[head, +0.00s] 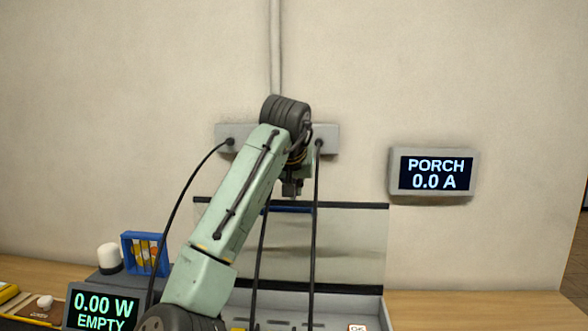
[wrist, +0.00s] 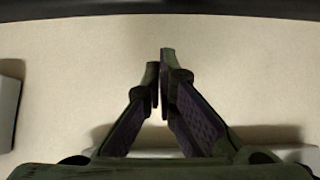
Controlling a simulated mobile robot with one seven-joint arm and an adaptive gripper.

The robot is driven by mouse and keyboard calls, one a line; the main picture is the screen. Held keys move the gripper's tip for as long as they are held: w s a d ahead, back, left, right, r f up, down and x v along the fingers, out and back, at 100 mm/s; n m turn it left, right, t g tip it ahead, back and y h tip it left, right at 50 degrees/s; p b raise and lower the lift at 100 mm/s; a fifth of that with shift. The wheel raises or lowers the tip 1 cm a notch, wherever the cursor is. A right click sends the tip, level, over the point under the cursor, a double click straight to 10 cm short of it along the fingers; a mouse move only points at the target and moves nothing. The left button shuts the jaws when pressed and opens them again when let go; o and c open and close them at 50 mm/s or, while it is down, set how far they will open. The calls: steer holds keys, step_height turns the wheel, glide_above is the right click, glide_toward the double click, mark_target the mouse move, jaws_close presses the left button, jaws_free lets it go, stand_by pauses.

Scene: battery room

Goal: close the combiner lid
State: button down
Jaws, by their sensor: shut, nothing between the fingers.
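The combiner lid (head: 352,245) is a clear panel with a dark top edge and a blue strip at its upper middle. It stands raised and open, upright against the wall, behind the grey combiner box (head: 374,308) at the bottom of the head view. My gripper (head: 291,190) is near the lid's top edge; my arm hides part of the lid. In the wrist view my gripper (wrist: 160,60) has its fingertips together with nothing between them. A dark band crosses the top of that view; I cannot tell what it is. Whether the gripper touches the lid is unclear.
Black cables run from a grey wall box (head: 328,137) down to the bench. A PORCH 0.0 A display (head: 436,173) hangs at right. At left are a watt display (head: 102,308), a blue rack (head: 145,254) and a white knob (head: 109,258). The bench (head: 480,308) is clear at right.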

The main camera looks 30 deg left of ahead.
steer(key=shift+s+d+f+p, duration=0.2)
steer(key=shift+s+d, duration=0.2)
steer(key=shift+s, duration=0.45)
steer(key=shift+s+d+f+p, duration=0.1)
steer(key=shift+s+d+f, duration=0.2)
steer(key=shift+s, duration=0.5)
steer(key=shift+d, duration=0.1)
